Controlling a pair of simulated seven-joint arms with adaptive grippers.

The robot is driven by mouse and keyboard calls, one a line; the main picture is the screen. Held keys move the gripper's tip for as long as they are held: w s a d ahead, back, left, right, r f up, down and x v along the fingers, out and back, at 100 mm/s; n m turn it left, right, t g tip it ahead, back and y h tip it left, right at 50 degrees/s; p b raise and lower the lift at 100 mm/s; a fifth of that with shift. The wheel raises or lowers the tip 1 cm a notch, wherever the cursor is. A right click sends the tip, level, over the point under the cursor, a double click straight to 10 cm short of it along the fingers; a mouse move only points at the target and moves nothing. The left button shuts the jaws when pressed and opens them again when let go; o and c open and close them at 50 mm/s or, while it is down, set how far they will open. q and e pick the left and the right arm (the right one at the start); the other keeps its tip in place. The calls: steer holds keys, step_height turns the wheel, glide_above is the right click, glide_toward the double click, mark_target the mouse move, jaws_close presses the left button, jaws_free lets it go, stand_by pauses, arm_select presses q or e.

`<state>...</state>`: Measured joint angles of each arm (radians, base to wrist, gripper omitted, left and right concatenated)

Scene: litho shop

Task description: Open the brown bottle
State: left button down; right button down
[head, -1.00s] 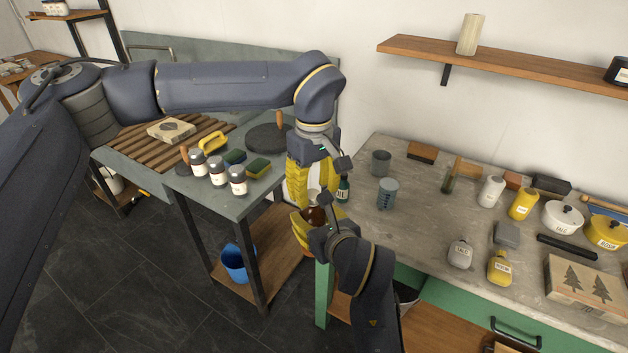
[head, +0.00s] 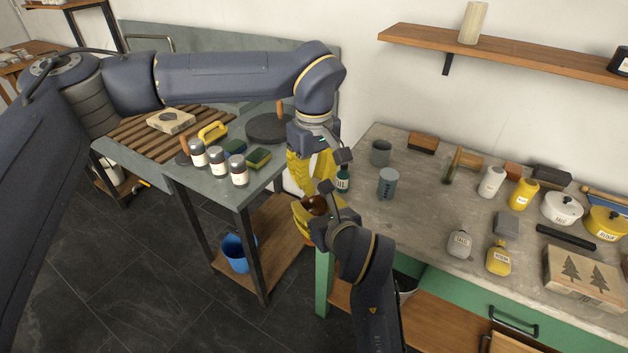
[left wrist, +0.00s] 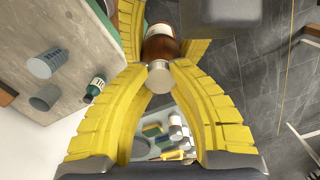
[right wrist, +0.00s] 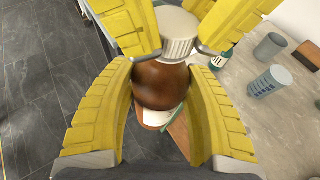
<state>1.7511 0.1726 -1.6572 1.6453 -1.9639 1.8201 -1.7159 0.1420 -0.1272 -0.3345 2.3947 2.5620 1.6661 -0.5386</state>
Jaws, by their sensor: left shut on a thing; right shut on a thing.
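The brown bottle (head: 317,205) is held in the air in front of the gap between the two tables. My right gripper (head: 310,211) is shut around its body; the round brown glass shows between these fingers in the right wrist view (right wrist: 160,88). My left gripper (head: 315,187) is above it, its fingers shut on the pale ribbed cap (right wrist: 178,35). The left wrist view shows the cap (left wrist: 160,77) between the left fingertips, in line with the bottle (left wrist: 160,46). I see no clear gap between cap and bottle. The fingers hide much of both in the head view.
A dark green bottle (head: 343,180) stands close to my grippers on the right table's edge. Grey cups (head: 387,183) are beyond it. A blue bucket (head: 238,252) is on the lower shelf.

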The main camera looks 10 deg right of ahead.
arm_select(q)
steer(key=shift+w+d+r, duration=0.1)
arm_select(e)
steer(key=shift+a, duration=0.25)
arm_select(q)
steer(key=n, duration=0.4)
arm_select(e)
steer(key=shift+s, duration=0.1)
arm_select(q)
steer(key=n, duration=0.4)
steer(key=shift+w, duration=0.1)
steer(key=n, duration=0.4)
steer(key=shift+n, duration=0.4)
steer(key=n, duration=0.7)
steer(key=shift+n, duration=0.3)
steer(key=n, duration=0.4)
steer(key=shift+n, duration=0.3)
steer(key=n, duration=0.7)
steer(key=shift+s+n, duration=0.25)
steer(key=shift+n, duration=0.15)
arm_select(e)
steer(key=shift+d, duration=0.1)
